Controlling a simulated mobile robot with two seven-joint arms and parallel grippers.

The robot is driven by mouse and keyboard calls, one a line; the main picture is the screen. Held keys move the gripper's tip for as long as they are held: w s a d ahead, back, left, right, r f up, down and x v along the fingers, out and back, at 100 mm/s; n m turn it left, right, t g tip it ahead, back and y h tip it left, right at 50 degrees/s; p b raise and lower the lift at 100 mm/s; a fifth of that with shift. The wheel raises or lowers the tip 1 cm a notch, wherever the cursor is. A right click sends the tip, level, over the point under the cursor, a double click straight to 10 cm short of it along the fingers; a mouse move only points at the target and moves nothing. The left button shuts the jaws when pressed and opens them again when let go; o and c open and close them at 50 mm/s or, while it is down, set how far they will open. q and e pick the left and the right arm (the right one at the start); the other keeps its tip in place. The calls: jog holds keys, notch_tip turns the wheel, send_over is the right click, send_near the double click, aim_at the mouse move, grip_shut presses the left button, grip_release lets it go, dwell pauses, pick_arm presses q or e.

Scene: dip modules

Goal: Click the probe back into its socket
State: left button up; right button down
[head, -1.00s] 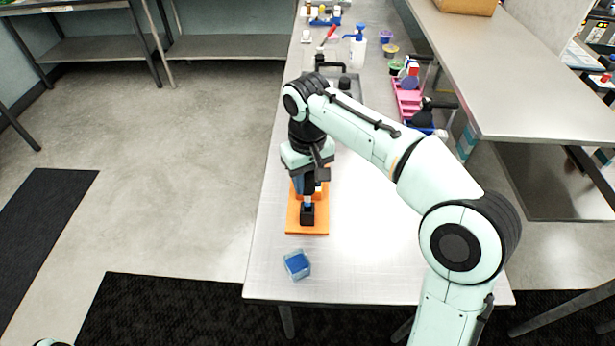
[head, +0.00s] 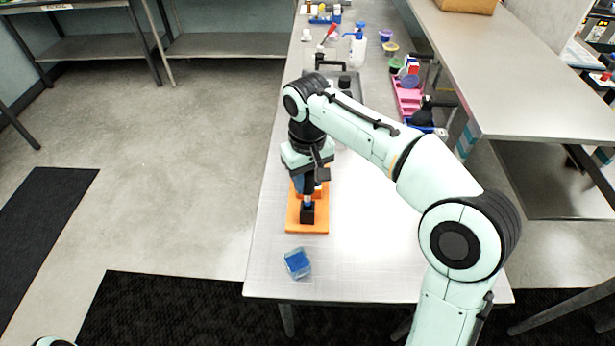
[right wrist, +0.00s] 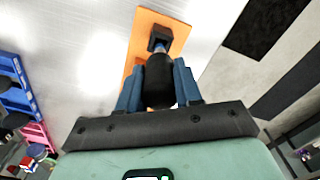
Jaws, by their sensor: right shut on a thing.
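The probe (right wrist: 159,82) has a thick black body and a narrow blue-grey tip. My right gripper (head: 308,184) is shut on it, with a blue finger on each side of the body in the right wrist view (right wrist: 157,88). The socket (head: 307,215) is a small black block on an orange base plate (head: 293,220); it also shows in the right wrist view (right wrist: 160,37). The probe's tip is lined up with the socket and meets its opening. I cannot tell how deep it sits. My left gripper is out of view.
A small clear box with blue contents (head: 297,263) lies near the table's front edge. Behind my right arm are a white bottle with a blue top (head: 358,48), a pink rack (head: 407,97) and several small containers. The table right of the orange plate is clear.

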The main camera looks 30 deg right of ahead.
aim_at(307, 205)
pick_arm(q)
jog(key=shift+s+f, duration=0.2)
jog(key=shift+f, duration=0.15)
pick_arm(e)
jog(key=shift+f, duration=0.9)
dwell(0.8)
pick_arm(q)
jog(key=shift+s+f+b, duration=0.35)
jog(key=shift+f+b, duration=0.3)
jog(key=shift+b, duration=0.05)
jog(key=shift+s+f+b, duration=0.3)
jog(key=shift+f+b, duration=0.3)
jog(key=shift+b, duration=0.05)
pick_arm(e)
jog(key=shift+f, duration=2.2)
jog(key=shift+c, duration=0.6)
grip_release()
jog(key=shift+r, duration=0.1)
jog(key=shift+r+p, duration=1.8)
jog(key=shift+r, duration=0.6)
jog(key=shift+r+p, duration=1.35)
jog(key=shift+r, duration=0.75)
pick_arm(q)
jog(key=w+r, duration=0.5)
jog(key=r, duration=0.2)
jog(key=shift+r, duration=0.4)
